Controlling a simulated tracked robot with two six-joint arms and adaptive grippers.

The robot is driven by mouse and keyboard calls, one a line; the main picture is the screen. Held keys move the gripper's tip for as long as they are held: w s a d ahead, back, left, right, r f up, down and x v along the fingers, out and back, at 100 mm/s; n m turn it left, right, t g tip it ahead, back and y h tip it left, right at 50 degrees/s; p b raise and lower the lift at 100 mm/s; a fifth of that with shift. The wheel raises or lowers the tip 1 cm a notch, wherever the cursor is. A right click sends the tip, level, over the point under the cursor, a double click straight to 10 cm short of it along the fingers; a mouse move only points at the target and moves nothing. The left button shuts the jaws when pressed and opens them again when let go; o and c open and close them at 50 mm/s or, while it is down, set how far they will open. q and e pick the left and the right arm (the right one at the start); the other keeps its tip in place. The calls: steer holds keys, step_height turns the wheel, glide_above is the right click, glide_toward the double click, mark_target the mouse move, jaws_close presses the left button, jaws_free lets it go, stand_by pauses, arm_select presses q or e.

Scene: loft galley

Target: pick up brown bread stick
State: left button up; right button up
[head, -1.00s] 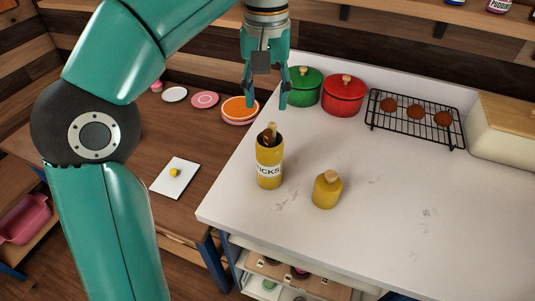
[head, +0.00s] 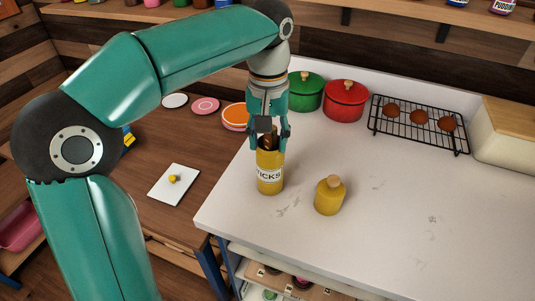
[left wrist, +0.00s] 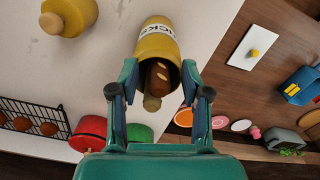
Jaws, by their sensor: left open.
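A brown bread stick (head: 270,138) stands in a yellow jar (head: 270,172) with a label ending in "ICKS", near the counter's left edge. In the left wrist view the brown stick (left wrist: 158,75) and a paler stick (left wrist: 152,103) poke out of the mouth of the jar (left wrist: 157,40). My left gripper (head: 269,146) is open just above the jar, its fingers on either side of the sticks. In the left wrist view my left gripper (left wrist: 158,95) shows its fingers apart with the sticks between them. My right gripper is not in view.
A smaller yellow jar with a stopper (head: 329,196) stands right of the stick jar. Green (head: 305,92) and red (head: 346,101) pots and a black rack (head: 418,125) with brown rounds are behind. The front of the white counter (head: 420,230) is clear.

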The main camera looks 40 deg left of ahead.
arm_select(q)
jaws_close()
steer(key=shift+r, duration=0.15)
step_height(320, 180, up, 20)
steer(key=p, duration=0.8)
steer(key=shift+p, duration=0.35)
